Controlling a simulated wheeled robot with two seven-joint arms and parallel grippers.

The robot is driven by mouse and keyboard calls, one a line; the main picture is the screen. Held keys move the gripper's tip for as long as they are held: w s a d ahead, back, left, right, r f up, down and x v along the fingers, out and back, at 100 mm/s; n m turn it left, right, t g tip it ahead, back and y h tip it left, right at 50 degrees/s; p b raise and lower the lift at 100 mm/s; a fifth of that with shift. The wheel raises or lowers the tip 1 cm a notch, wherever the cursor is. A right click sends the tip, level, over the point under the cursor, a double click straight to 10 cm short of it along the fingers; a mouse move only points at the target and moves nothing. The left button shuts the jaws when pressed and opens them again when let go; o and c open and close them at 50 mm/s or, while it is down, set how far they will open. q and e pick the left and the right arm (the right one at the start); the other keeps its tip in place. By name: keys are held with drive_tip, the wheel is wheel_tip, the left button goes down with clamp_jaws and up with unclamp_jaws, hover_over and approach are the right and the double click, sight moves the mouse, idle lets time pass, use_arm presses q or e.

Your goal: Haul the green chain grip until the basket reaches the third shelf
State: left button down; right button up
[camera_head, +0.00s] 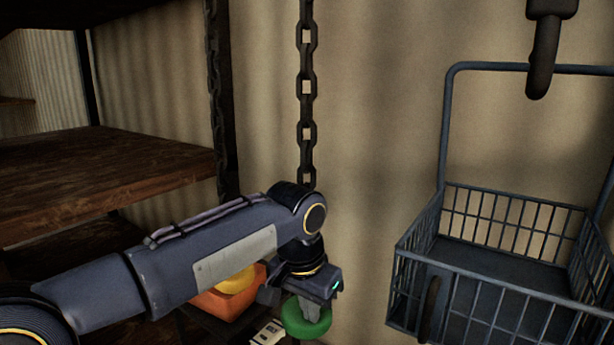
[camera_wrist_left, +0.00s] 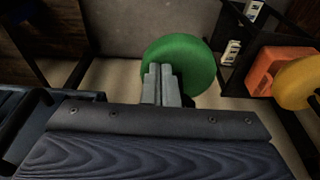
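The green chain grip (camera_head: 308,325) is a round green piece low in the head view, in line with a dark hanging chain (camera_head: 306,95). It also shows as a green disc in the left wrist view (camera_wrist_left: 190,58). My left gripper (camera_head: 310,306) points down onto it. Its fingers (camera_wrist_left: 161,85) are close together over the grip and appear shut on it; the exact contact is hidden. The basket (camera_head: 490,262), of dark blue wire with a tall handle, hangs at the right, with its floor showing empty. My right gripper is not in view.
A dark hook (camera_head: 543,60) is above the basket handle. A brown wooden shelf (camera_head: 95,178) is at the left, with a dark post beside it. An orange box (camera_head: 225,302) with a yellow round thing (camera_head: 237,281) sits low behind my left arm.

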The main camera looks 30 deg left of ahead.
use_arm(q)
drive_tip(key=w+p+v, duration=0.2)
drive_tip(key=p+v, duration=0.6)
drive_tip(key=v, duration=0.1)
drive_tip(key=shift+r, duration=0.5)
drive_tip(key=shift+d, duration=0.1)
drive_tip(key=shift+f, duration=0.1)
idle(1.0)
drive_tip(key=shift+s+b+x, duration=0.2)
drive_tip(key=shift+b+x, duration=0.6)
drive_tip(key=shift+x, duration=0.25)
drive_tip(key=shift+s+b+x, duration=0.25)
drive_tip(key=shift+b+x, duration=0.55)
drive_tip(key=shift+x, duration=0.25)
drive_tip(key=p+v, duration=0.2)
drive_tip(key=w+p+v, duration=0.1)
drive_tip(key=p+v, duration=0.1)
drive_tip(key=shift+s, duration=0.15)
drive_tip(key=shift+r, duration=0.3)
